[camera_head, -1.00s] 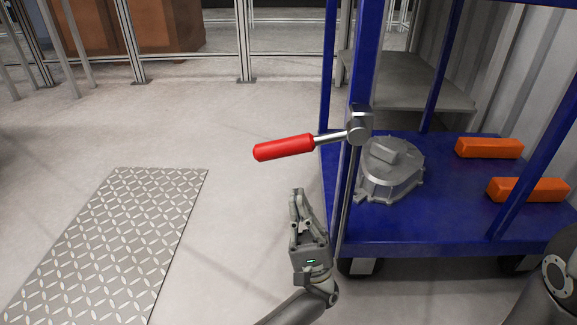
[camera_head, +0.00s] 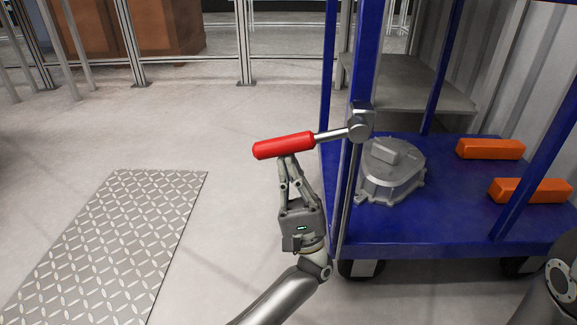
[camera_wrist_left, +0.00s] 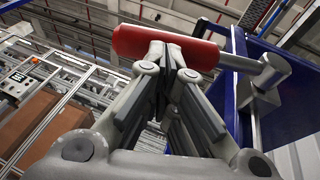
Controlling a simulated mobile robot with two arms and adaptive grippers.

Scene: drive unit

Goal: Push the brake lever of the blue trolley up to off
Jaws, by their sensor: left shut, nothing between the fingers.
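The brake lever has a red handle (camera_head: 284,145) on a metal rod, joined to a pivot (camera_head: 361,122) on the front left post of the blue trolley (camera_head: 430,235). The lever points left, its red end slightly lower than the pivot. My left gripper (camera_head: 288,158) is shut and empty, upright just under the red handle. In the left wrist view the shut fingertips (camera_wrist_left: 172,45) meet the underside of the red handle (camera_wrist_left: 165,45) and seem to touch it. The fingers are not around the handle. My right gripper is out of view.
A grey metal housing (camera_head: 390,172) and two orange blocks (camera_head: 490,149) lie on the trolley deck. A steel tread plate (camera_head: 110,240) lies on the floor at left. Floor between plate and trolley is free.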

